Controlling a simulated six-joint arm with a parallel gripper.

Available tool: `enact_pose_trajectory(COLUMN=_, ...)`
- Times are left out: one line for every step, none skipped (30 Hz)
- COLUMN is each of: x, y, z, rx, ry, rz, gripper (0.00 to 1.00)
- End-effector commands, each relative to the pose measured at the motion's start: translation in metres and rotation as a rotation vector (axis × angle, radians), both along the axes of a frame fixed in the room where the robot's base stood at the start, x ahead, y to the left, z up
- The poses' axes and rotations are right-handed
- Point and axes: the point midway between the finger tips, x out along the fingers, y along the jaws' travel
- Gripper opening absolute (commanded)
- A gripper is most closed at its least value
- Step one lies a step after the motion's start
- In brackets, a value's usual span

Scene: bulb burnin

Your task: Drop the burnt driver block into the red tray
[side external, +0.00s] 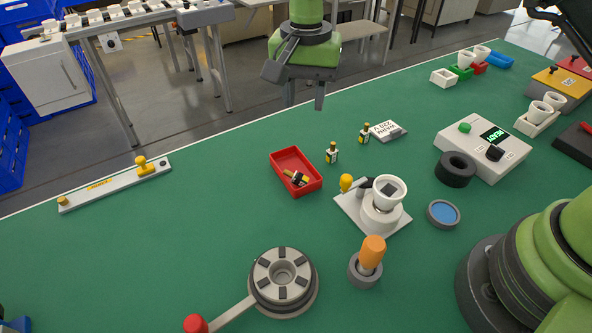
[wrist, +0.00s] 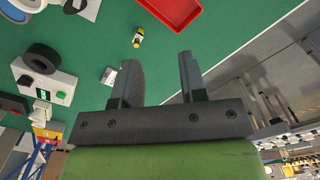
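The red tray (side external: 286,160) sits on the green table, and part of it shows in the wrist view (wrist: 183,19). A small black, white and yellow block (side external: 297,179) lies in the tray, tilted; I cannot tell if it is one piece or more. Two similar driver blocks stand upright right of the tray, one nearer (side external: 331,154) and one farther (side external: 364,135). One block shows in the wrist view (wrist: 138,37). Burn marks are too small to make out. My gripper (side external: 304,102) is open and empty, above the table's far edge; its spread fingers show in the wrist view (wrist: 163,72).
A white printed card (side external: 389,131) lies beside the farther block. A white stand with a cup (side external: 387,195), a dark ring (side external: 455,169) and a tester box with a green READY display (side external: 480,148) stand right. A round fixture (side external: 283,282) is in front.

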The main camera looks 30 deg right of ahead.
Motion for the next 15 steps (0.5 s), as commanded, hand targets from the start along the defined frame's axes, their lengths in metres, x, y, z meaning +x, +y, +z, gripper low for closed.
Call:
enact_pose_trajectory(x=0.001, y=0.000, z=0.012, rx=0.002, ry=-0.005, rz=-0.001, gripper=0.39)
enact_pose_trajectory(x=0.001, y=0.000, z=0.018, rx=0.002, ry=-0.005, rz=-0.001, gripper=0.39)
enact_pose_trajectory(x=0.001, y=0.000, z=0.025, rx=0.001, ry=-0.005, rz=0.000, gripper=0.39)
enact_pose_trajectory(x=0.001, y=0.000, z=0.030, rx=0.001, ry=-0.004, rz=-0.001, gripper=0.39)
enact_pose_trajectory(x=0.001, y=0.000, z=0.035, rx=0.002, ry=-0.005, rz=-0.001, gripper=0.39)
enact_pose_trajectory(x=0.001, y=0.000, z=0.040, rx=0.001, ry=-0.004, rz=0.000, gripper=0.39)
enact_pose_trajectory(x=0.001, y=0.000, z=0.043, rx=0.001, ry=-0.004, rz=0.000, gripper=0.39)
enact_pose_trajectory(x=0.000, y=0.000, z=0.046, rx=0.001, ry=-0.004, rz=0.000, gripper=0.39)
enact_pose_trajectory(x=0.000, y=0.000, z=0.049, rx=0.001, ry=-0.001, rz=-0.001, gripper=0.39)
enact_pose_trajectory(x=0.000, y=0.000, z=0.051, rx=0.001, ry=-0.001, rz=-0.001, gripper=0.39)
enact_pose_trajectory(x=0.000, y=0.000, z=0.052, rx=0.001, ry=-0.001, rz=-0.001, gripper=0.39)
enact_pose_trajectory(x=0.000, y=0.000, z=0.053, rx=0.000, ry=0.000, rz=-0.001, gripper=0.39)
enact_pose_trajectory(x=0.000, y=0.000, z=0.054, rx=0.000, ry=0.000, rz=0.000, gripper=0.39)
enact_pose_trajectory(x=0.000, y=0.000, z=0.054, rx=0.000, ry=0.000, rz=0.000, gripper=0.39)
enact_pose_trajectory(x=0.000, y=0.000, z=0.054, rx=-0.001, ry=0.001, rz=0.000, gripper=0.39)
